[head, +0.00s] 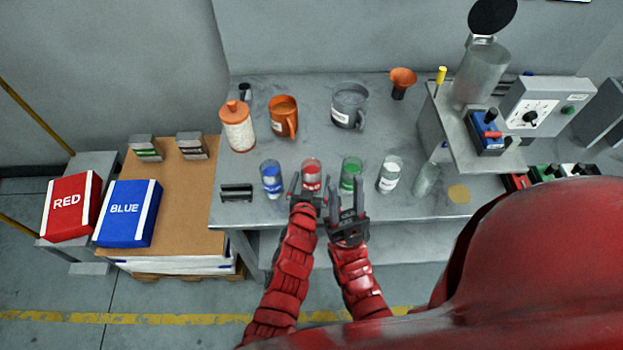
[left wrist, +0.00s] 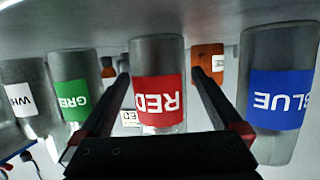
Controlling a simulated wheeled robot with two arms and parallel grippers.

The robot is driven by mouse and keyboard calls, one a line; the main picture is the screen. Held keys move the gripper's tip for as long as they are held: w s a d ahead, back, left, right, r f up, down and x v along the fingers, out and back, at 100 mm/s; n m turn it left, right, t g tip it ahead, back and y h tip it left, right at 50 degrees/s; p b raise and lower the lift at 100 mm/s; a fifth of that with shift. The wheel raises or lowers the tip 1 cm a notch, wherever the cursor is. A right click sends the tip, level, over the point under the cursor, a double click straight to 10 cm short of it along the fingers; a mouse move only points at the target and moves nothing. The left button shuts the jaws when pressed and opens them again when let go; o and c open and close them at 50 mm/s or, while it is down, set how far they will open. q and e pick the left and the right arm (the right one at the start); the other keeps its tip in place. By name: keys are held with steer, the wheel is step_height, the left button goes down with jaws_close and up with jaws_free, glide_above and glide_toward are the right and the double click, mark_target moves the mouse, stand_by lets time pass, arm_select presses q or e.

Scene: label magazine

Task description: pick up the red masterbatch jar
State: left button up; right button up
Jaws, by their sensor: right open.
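The red masterbatch jar (head: 311,177), clear with a red label, stands upright on the grey bench. My left gripper (head: 309,187) is at its near side, open, with a finger to each side of the jar. In the left wrist view, which is upside down, the RED jar (left wrist: 158,85) shows between the two spread fingers of the left gripper (left wrist: 160,75). I cannot tell how deep it sits between them or whether they touch it. My right gripper (head: 346,190) is open and empty just in front of the green jar (head: 350,175).
The blue jar (head: 271,178) stands left of the red one; the white-labelled jar (head: 389,174) is right of the green. Behind are an orange-topped bottle (head: 238,128), an orange jug (head: 283,117) and a grey jug (head: 349,106). A machine stand (head: 465,140) is at the right.

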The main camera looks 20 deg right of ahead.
arm_select(q)
steer(key=c, duration=1.5)
steer(key=shift+r, duration=0.1)
